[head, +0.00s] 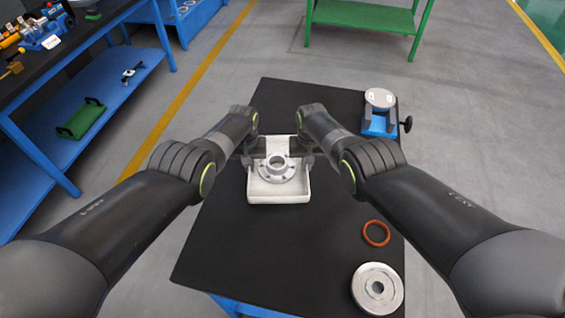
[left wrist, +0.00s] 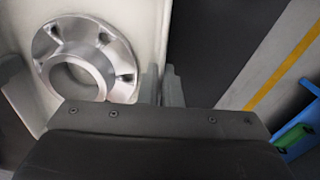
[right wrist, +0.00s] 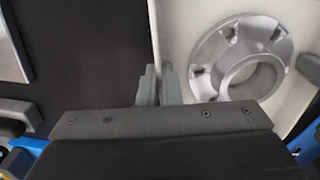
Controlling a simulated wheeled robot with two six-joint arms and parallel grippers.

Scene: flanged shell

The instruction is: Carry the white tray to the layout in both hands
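The white tray (head: 278,198) is at the middle of the black table, and a silver flanged part (head: 277,167) lies in it with its bore upward. My left gripper (head: 254,159) is at the tray's left wall and my right gripper (head: 303,158) at its right wall. In the left wrist view, the fingers (left wrist: 161,86) are close together, one on each side of the tray wall. In the right wrist view, the fingers (right wrist: 158,86) straddle the opposite wall the same way. I cannot tell whether the tray is clear of the table, nor which area is the layout.
On the black table (head: 235,250), an orange ring (head: 376,233) and a silver disc (head: 377,288) lie at the front right. A blue fixture with a round silver top (head: 380,98) stands at the back right. The table's front left is bare. A blue workbench (head: 60,150) stands left.

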